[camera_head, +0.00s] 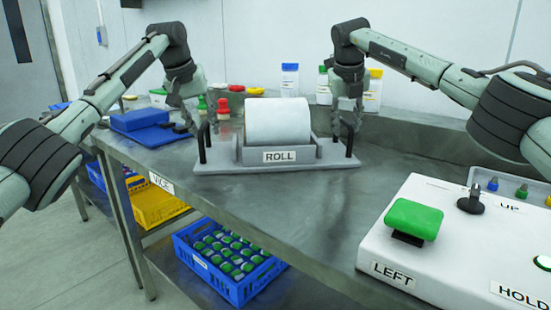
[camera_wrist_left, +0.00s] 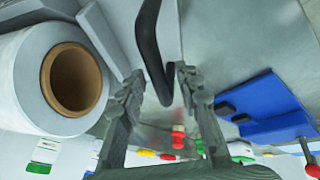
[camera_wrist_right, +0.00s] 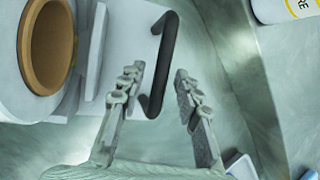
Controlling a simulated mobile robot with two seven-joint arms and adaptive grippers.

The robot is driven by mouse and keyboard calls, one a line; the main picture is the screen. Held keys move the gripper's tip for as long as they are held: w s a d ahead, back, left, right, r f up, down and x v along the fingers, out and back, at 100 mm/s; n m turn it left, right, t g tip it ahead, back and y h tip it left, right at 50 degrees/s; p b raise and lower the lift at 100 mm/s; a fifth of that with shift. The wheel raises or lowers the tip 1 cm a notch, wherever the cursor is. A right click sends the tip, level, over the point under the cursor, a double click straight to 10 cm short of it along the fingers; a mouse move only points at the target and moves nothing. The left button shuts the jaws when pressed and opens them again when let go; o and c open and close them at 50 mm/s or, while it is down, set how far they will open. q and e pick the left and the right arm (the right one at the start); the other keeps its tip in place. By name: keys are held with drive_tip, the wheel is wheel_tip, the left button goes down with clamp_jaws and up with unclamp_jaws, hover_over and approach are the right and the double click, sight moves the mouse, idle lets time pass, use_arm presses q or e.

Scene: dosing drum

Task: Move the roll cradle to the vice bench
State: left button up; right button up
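The grey roll cradle (camera_head: 220,166), labelled ROLL, stands level on the metal bench and holds a white roll (camera_head: 277,120). A black handle rises at each end. My left gripper (camera_head: 189,128) is open at the left handle (camera_wrist_left: 150,45); the handle shows between its fingers in the left wrist view. My right gripper (camera_head: 348,125) is open at the right handle (camera_wrist_right: 163,65); the handle's lower end shows between its fingers, nearer the left one. Contact with either handle cannot be told. A VICE label (camera_head: 161,182) marks the bench's left front edge.
A blue vice-like block (camera_head: 140,122) lies on the bench left of the cradle. Bottles (camera_head: 290,80) and coloured items stand behind. A white control box (camera_head: 440,245) with a green LEFT button is front right. Blue (camera_head: 225,265) and yellow crates sit below. Bench before the cradle is clear.

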drive_tip(key=shift+r, duration=0.15)
use_arm(q)
drive_tip(key=v, duration=1.1)
drive_tip(key=shift+s+r, duration=0.2)
drive_tip(key=shift+r, duration=0.15)
use_arm(e)
drive_tip(key=v, duration=1.1)
drive_tip(key=shift+s+r, duration=0.2)
drive_tip(key=shift+r, duration=0.1)
use_arm(q)
drive_tip(key=shift+a, duration=0.1)
use_arm(e)
drive_tip(key=shift+a, duration=0.1)
